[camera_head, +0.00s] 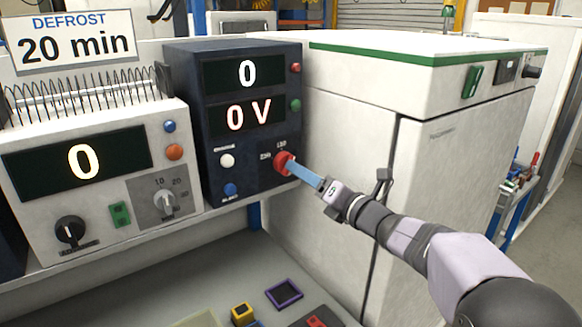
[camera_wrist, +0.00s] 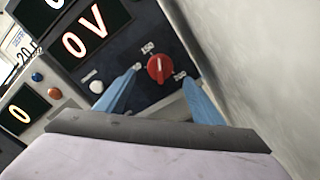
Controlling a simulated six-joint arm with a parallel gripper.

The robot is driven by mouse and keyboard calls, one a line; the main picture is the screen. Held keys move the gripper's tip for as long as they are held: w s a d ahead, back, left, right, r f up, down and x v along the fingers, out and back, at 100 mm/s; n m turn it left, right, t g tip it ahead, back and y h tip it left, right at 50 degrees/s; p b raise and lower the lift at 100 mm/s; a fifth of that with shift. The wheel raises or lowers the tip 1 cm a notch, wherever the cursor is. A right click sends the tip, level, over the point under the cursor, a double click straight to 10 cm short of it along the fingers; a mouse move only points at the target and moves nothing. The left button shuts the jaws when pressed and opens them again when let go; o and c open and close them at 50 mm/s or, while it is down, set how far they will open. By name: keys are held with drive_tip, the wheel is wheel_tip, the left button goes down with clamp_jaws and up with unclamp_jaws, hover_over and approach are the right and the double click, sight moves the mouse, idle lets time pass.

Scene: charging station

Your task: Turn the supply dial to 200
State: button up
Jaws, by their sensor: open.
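The supply dial is a red knob (camera_head: 283,161) at the lower right of the dark supply unit (camera_head: 215,165). It also shows in the wrist view (camera_wrist: 159,69), with a pale mark on its face and small number labels around it, including 150 above. The mark's exact setting is hard to read. The unit's displays read 0 (camera_head: 247,72) and 0 V (camera_head: 249,115). My gripper (camera_head: 293,168) is at the dial. In the wrist view, its blue fingers (camera_wrist: 159,78) are open, one on each side of the dial. I cannot tell whether they touch it.
A white control box (camera_head: 80,185) with display 0, knobs and buttons stands left. A white button (camera_head: 227,160) and blue button (camera_head: 230,190) sit left of the dial. A large white cabinet (camera_head: 345,130) stands close on the right. Small coloured items lie on the lower surface.

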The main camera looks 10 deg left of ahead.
drive_tip(key=p+x, duration=0.3)
drive_tip(key=x, duration=0.3)
drive_tip(key=shift+w+a, duration=0.25)
drive_tip(key=shift+w, duration=0.05)
drive_tip(key=c, duration=1)
